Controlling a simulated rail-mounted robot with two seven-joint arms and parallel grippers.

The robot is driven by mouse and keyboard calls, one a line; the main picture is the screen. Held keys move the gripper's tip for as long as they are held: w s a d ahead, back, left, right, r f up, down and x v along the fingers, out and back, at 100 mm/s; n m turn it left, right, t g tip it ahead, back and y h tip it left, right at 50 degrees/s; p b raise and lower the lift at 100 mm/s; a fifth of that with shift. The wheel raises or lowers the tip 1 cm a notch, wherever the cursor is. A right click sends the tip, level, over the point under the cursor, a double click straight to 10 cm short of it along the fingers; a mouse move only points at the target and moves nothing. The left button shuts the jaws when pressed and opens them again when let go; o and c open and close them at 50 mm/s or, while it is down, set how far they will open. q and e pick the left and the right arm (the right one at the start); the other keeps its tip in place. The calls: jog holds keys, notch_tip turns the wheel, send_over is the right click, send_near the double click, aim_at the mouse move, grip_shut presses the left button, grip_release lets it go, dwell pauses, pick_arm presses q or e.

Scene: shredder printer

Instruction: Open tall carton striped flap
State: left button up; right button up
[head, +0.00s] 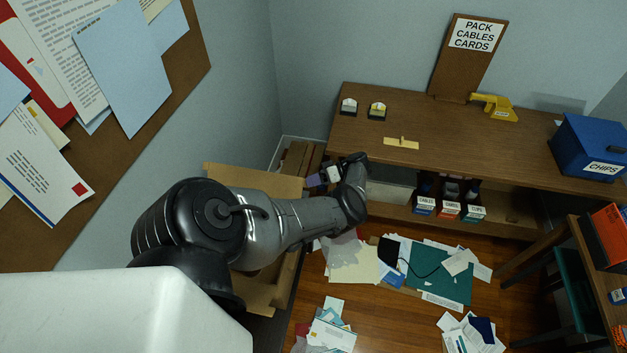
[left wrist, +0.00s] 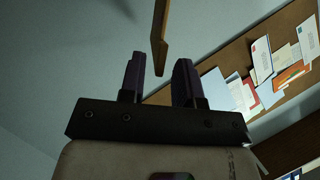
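A brown cardboard carton (head: 258,296) stands at the left of the desk, largely hidden behind my left arm. One of its flaps (head: 252,180) stands out above the arm; I see no stripes on it. My left gripper (head: 316,180) is beside this flap's right edge, with its purple fingers pointing left. In the left wrist view the left gripper (left wrist: 158,82) is open, its two fingers apart. A thin brown panel edge (left wrist: 160,40), seemingly a flap, reaches down to the gap between the fingertips; contact cannot be told. My right gripper is not in view.
A wooden desk (head: 460,148) with a yellow tape dispenser (head: 494,107) and blue box (head: 591,146) is right of the gripper. Labelled bins (head: 447,207) stand on its shelf. Papers (head: 355,262) litter the floor. A cork board (head: 190,55) hangs on the left wall.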

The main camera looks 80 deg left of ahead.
pick_arm(q)
jog(key=b+v, duration=0.8)
jog(key=v, duration=0.5)
jog(key=shift+w, duration=0.35)
jog(key=shift+a+r, duration=0.1)
jog(key=shift+a, duration=0.05)
